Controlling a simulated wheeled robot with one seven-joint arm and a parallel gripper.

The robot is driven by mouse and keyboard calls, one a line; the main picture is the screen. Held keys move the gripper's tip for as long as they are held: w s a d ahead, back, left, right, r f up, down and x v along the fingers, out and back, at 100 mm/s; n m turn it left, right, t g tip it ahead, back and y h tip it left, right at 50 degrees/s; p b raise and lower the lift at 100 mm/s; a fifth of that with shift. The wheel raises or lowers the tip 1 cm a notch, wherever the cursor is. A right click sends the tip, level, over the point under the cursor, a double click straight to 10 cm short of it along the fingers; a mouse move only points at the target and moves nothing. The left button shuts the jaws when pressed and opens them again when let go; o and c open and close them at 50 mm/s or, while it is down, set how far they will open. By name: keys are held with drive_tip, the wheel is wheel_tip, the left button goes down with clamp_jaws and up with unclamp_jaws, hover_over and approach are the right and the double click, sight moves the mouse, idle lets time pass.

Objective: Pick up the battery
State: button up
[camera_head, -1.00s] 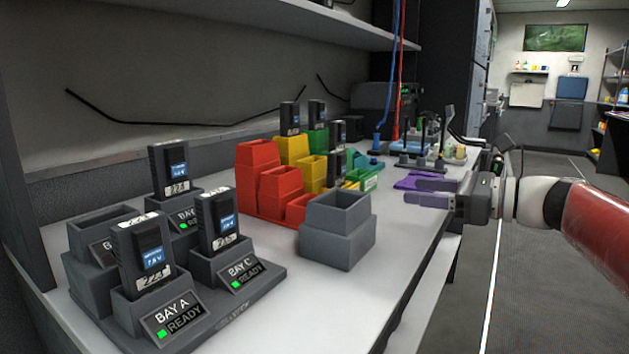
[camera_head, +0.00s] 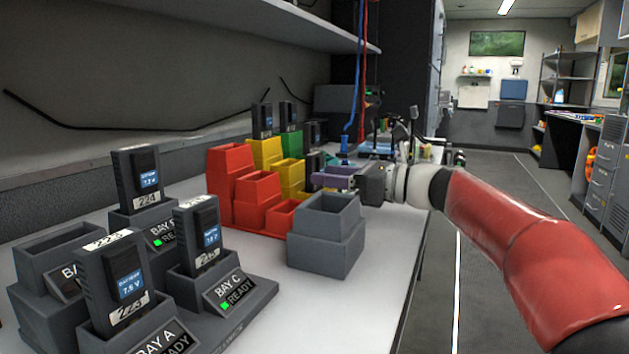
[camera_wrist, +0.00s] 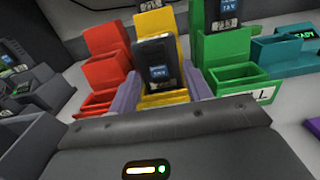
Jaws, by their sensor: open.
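A dark battery with a blue label (camera_wrist: 158,58) stands upright in a yellow bin (camera_wrist: 163,97) in the wrist view. My gripper (camera_wrist: 161,80) is open, with one purple finger on each side of the battery's lower part; I cannot tell whether they touch it. In the head view my gripper (camera_head: 335,178) reaches left over the coloured bins, behind the grey bin. Other batteries stand in a charger at front left: in Bay A (camera_head: 122,285), Bay C (camera_head: 201,238) and the bay behind (camera_head: 139,180). More stand in the back yellow (camera_head: 262,121) and green (camera_head: 288,115) bins.
Red bins (camera_head: 231,168) stand left of the yellow ones. A stacked grey bin (camera_head: 326,252) stands in front, near the bench edge. A green bin (camera_wrist: 235,85) and a teal bin (camera_wrist: 283,56) lie to the right in the wrist view. The aisle floor is clear.

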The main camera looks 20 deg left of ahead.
drive_tip(key=shift+a, duration=0.1)
drive_tip(key=shift+c, duration=0.3)
drive_tip(key=c, duration=0.6)
drive_tip(key=shift+o, duration=0.2)
drive_tip(key=shift+r, duration=0.15)
wheel_tip(320, 180, up, 20)
drive_tip(key=p, duration=0.9)
